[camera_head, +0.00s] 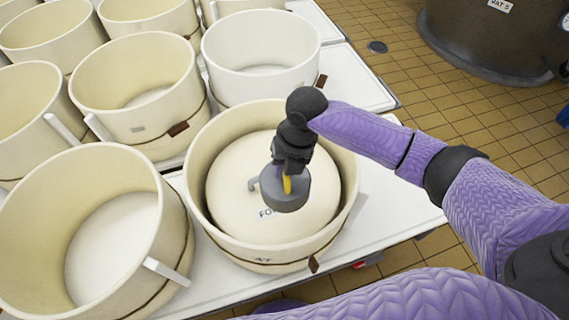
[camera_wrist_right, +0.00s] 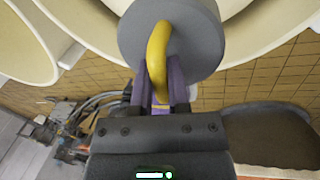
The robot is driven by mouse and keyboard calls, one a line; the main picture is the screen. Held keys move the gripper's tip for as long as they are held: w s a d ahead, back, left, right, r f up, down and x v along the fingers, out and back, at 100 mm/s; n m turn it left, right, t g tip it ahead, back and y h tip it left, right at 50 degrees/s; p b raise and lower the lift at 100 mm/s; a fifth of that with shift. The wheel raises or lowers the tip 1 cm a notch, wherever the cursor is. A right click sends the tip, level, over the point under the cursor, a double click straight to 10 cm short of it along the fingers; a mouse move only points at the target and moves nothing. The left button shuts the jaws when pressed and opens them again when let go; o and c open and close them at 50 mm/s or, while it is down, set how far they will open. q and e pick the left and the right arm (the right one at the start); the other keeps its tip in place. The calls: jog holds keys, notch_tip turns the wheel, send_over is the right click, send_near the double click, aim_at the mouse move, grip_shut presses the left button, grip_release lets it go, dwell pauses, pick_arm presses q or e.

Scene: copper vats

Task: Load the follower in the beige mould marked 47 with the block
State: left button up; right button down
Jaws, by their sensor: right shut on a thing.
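The beige mould marked 47 (camera_head: 262,255) stands at the front of the white table. Its round cream follower (camera_head: 232,205) sits inside, with a partly covered label and a grey hook-like piece (camera_head: 253,184) beside the block. The block (camera_head: 287,195) is a grey cylinder with a yellow handle. My right gripper (camera_head: 287,168) is shut on that handle, over the middle of the follower. The wrist view shows the grey block (camera_wrist_right: 200,45) and the yellow handle between the fingers (camera_wrist_right: 158,85). I cannot tell whether the block touches the follower. My left gripper is not in view.
An empty beige mould (camera_head: 100,240) stands close on the left, and a whiter one (camera_head: 262,55) behind. Several more moulds fill the back left. A dark vat (camera_head: 490,45) stands on the tiled floor at the back right. Bare white table (camera_head: 390,215) shows on the right.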

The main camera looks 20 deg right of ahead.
notch_tip(320, 180, down, 2)
jog(key=shift+f+b, duration=0.2)
jog(key=shift+b, duration=0.55)
notch_tip(320, 180, down, 9)
jog(key=b, duration=0.6)
jog(key=shift+f, duration=0.15)
jog(key=shift+f+b, duration=0.2)
jog(key=shift+b, duration=0.1)
jog(key=shift+f+b, duration=0.35)
jog(key=shift+f, duration=0.2)
dwell(0.4)
